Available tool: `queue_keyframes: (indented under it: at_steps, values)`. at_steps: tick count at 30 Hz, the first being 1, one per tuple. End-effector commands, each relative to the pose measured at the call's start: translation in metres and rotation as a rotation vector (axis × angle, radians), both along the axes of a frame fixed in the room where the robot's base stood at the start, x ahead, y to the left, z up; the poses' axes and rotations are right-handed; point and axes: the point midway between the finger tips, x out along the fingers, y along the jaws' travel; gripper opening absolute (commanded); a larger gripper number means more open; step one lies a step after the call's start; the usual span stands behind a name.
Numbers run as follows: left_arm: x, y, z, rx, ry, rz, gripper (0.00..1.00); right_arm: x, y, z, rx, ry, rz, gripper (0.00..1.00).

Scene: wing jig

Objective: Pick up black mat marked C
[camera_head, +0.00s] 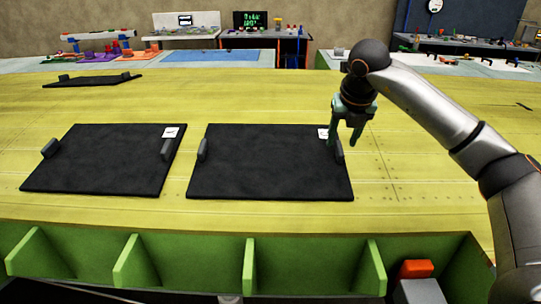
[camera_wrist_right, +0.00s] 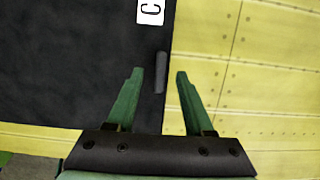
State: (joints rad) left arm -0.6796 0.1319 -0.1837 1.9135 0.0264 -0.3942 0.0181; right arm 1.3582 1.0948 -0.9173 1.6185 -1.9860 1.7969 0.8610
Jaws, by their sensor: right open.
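The black mat marked C (camera_head: 265,165) lies flat on the yellow wing surface, front and centre in the head view. Its white label with the letter C (camera_wrist_right: 150,11) shows at the top of the right wrist view. The mat has a dark upright handle at each side edge; the left handle (camera_head: 202,149) is clear. My right gripper (camera_head: 344,142) is open and empty at the right edge. In the right wrist view its green fingers (camera_wrist_right: 159,73) stand either side of the right handle (camera_wrist_right: 161,72), apart from it as seen. My left gripper is out of view.
A second black mat (camera_head: 100,160) with handles and a white label lies to the left, with a narrow gap between. A third dark mat (camera_head: 92,81) lies at the far left. Green ribs (camera_head: 250,265) line the front edge. The wing surface right of the mat is mostly clear.

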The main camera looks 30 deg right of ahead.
Motion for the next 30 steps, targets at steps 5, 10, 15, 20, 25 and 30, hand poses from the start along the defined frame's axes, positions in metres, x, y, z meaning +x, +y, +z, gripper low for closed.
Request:
queue_keyframes:
  at_steps: [5,10,15,20,25,30]
  values:
    - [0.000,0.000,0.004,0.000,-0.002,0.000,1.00,0.006,-0.005,-0.019,0.000,0.001,-0.001,0.53]
    - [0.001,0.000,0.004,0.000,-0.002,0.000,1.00,0.008,-0.005,-0.023,0.000,-0.001,-0.001,0.53]
    - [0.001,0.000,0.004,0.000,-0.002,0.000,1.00,0.008,-0.005,-0.023,0.000,-0.001,-0.001,0.45]
    - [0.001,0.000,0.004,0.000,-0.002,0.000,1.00,0.008,-0.005,-0.022,0.000,-0.001,0.000,0.27]
    - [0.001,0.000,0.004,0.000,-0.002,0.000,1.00,0.008,-0.005,-0.022,0.000,-0.001,0.000,0.07]
    - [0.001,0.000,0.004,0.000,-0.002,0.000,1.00,0.008,-0.005,-0.022,0.000,-0.001,0.000,0.00]
